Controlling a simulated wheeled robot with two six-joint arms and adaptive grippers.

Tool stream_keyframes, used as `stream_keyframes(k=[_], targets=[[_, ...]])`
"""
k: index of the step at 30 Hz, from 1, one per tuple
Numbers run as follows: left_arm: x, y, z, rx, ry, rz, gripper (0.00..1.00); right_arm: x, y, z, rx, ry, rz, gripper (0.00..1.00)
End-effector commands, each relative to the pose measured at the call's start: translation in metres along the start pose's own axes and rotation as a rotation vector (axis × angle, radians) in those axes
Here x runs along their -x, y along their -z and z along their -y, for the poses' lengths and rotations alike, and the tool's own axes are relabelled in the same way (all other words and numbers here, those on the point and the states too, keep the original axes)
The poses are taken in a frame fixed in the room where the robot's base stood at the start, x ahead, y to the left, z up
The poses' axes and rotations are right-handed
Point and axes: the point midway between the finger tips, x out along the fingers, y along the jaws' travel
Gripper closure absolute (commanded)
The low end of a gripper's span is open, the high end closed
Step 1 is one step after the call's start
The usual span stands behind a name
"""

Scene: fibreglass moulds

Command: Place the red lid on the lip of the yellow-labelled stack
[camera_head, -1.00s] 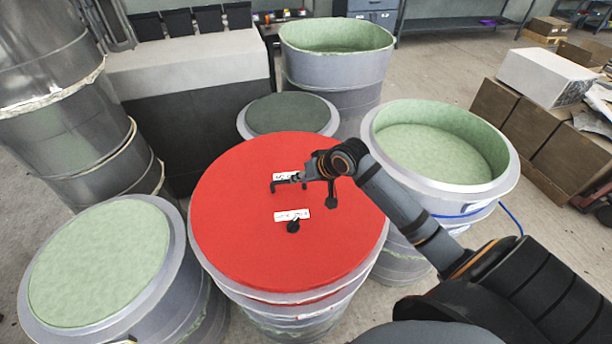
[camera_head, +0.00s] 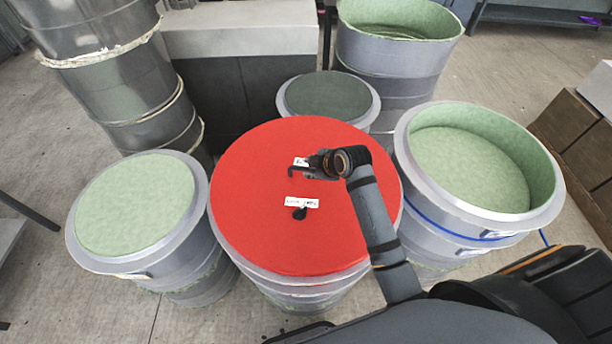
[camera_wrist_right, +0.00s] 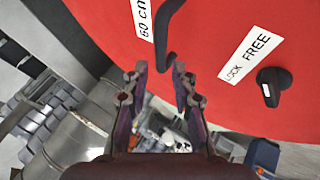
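The red lid (camera_head: 262,222) appears to lie on the middle stack (camera_head: 305,298), whose grey rim shows along its front. The lid carries a black bar handle, a black knob (camera_head: 300,213) and white labels; one reads LOCK FREE (camera_wrist_right: 250,55). The stack with a yellow label (camera_head: 135,275) stands left of it, with a grey lip (camera_head: 85,248) around a pale green top. My right gripper (camera_head: 312,172) is over the lid, by the handle's right end. In the wrist view its fingers (camera_wrist_right: 159,70) are apart, with the handle (camera_wrist_right: 165,45) close to their tips. My left gripper is not in view.
An open green-lined mould (camera_head: 470,165) stands right of the lid. A dark-topped stack (camera_head: 328,95) and a tall green-lined mould (camera_head: 395,60) stand behind. Tall grey cylinders (camera_head: 120,90) rise at back left. Boxes (camera_head: 570,130) sit at far right. Bare floor lies front left.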

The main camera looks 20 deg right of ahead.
Motion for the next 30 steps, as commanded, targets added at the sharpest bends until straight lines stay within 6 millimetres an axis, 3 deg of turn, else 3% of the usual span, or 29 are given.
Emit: stream_keyframes(k=[8,13,18,25,30], targets=[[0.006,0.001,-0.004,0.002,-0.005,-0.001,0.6,-0.014,-0.001,-0.001,0.0,0.0,0.0,0.73],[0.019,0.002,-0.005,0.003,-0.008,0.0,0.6,-0.039,-0.009,0.001,-0.002,0.003,0.0,0.73],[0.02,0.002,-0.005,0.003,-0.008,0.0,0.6,-0.059,-0.01,0.001,-0.001,0.0,0.0,0.73],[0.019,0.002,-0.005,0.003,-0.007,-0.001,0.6,-0.061,-0.01,0.002,-0.001,-0.001,-0.001,0.73],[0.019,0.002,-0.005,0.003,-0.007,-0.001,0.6,-0.061,-0.01,0.002,-0.001,-0.001,-0.001,0.95]])
